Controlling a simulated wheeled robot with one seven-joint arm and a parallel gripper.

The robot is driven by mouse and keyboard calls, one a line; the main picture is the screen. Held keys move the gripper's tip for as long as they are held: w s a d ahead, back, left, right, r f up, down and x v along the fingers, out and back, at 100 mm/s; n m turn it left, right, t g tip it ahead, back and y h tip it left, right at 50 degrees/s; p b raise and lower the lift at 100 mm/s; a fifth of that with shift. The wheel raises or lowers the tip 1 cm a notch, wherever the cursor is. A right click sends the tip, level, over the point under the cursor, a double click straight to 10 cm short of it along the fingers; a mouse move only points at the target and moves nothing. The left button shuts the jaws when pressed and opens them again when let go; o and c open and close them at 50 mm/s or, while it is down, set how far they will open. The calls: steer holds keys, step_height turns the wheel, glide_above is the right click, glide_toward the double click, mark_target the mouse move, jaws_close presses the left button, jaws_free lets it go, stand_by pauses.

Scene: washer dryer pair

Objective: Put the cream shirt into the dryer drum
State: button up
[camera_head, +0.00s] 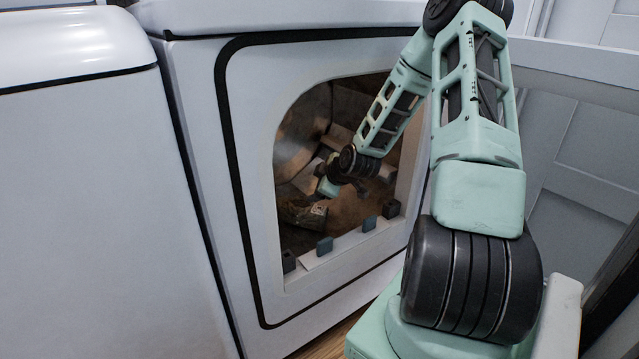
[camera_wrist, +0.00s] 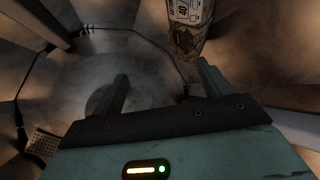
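The dryer drum (camera_head: 300,140) shows through the open round-cornered front of the white dryer (camera_head: 245,200). My arm reaches through this opening, and my gripper (camera_head: 328,186) is inside the drum. In the wrist view my gripper (camera_wrist: 162,86) has its two fingers spread apart with nothing between them. A brownish, crumpled-looking item with a white printed tag (camera_wrist: 188,38) lies beyond the right finger. It also shows low in the drum in the head view (camera_head: 300,212). It may be the cream shirt, but the dim light does not let me tell. No other shirt is in view.
Several small dark blocks (camera_head: 325,246) line the lower lip of the opening. The opening's right edge is close to my arm. A second white appliance (camera_head: 90,200) stands at the left. A pale panelled wall or door (camera_head: 585,150) is at the right.

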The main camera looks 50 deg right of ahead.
steer(key=p+v, duration=1.7)
steer(key=p, duration=0.2)
steer(key=shift+r, duration=0.25)
steer(key=shift+s, duration=0.15)
steer(key=shift+f, duration=0.1)
stand_by(0.4)
